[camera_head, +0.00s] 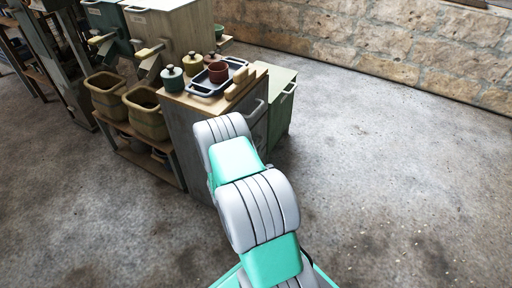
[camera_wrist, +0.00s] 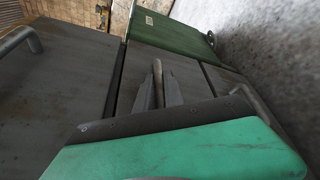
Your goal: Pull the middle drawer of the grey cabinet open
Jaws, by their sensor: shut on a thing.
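The grey cabinet (camera_head: 185,135) stands left of centre in the head view, under a light wooden top. My arm hides most of its drawer side there, and my gripper is out of sight behind the arm. In the wrist view the grey drawer fronts (camera_wrist: 65,75) are close up, with dark gaps between them. My gripper (camera_wrist: 160,85) is at the middle front, its two fingers close together and shut on that drawer's handle, which they largely hide. Bar handles show on the fronts to the left (camera_wrist: 22,38) and right (camera_wrist: 248,98). I cannot tell whether the middle drawer stands out.
A tray (camera_head: 212,88) with a red-brown pot, and lidded jars (camera_head: 172,78), stand on the cabinet top. A green cabinet (camera_head: 284,105) adjoins it on the right. Baskets (camera_head: 146,112) stand on a low shelf at left. The concrete floor (camera_head: 400,180) on the right is clear.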

